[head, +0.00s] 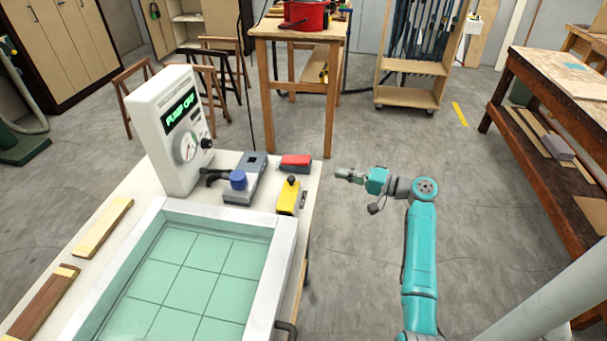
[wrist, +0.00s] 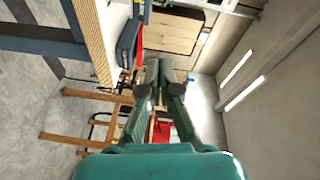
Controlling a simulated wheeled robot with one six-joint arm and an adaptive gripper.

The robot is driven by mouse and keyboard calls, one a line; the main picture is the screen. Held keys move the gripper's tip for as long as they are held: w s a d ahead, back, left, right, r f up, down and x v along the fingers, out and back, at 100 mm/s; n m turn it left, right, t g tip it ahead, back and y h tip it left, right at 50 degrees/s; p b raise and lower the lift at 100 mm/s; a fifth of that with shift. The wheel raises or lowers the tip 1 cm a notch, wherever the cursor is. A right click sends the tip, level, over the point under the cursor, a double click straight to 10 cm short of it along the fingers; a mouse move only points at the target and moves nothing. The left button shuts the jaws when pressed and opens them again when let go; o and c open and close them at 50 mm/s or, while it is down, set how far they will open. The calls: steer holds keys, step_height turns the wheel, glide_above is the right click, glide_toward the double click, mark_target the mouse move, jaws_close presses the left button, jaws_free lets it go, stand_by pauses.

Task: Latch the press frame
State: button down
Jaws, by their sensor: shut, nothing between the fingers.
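The press frame (head: 270,275) is a white rectangular frame around a green gridded surface (head: 185,285) on the pale bench at the lower left of the head view. A dark curved handle (head: 287,329) shows at its near right edge, partly cut off by the picture's bottom. I cannot tell whether it is the latch or how it is set. My gripper (head: 345,174) is shut and empty, in the air just right of the bench's far right corner. Its closed fingers (wrist: 165,72) also show in the wrist view. The frame does not show clearly there.
A white control box (head: 176,130) reading "PUMP OFF" stands behind the frame. Beside it are a blue-grey device (head: 245,178), a red-topped block (head: 296,161) and a yellow block (head: 289,197). Wood strips (head: 103,228) lie left. Open floor lies right of the bench, before a brown workbench (head: 545,85).

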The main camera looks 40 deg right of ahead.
mark_target(288, 196)
steer(key=shift+w, duration=0.1)
steer(key=x, duration=1)
steer(key=shift+w+a, duration=0.15)
steer(key=shift+s+a+f, duration=0.15)
steer(key=shift+s+a, duration=0.1)
steer(key=shift+a, duration=0.3)
steer(key=shift+s+a+f, duration=0.1)
steer(key=shift+s+a, duration=0.1)
steer(key=shift+a, duration=0.4)
steer(key=shift+s+a+f, duration=0.1)
steer(key=shift+a+f, duration=0.05)
steer(key=shift+a, duration=0.5)
steer(key=shift+s+a, duration=1.3)
steer(key=shift+a, duration=0.35)
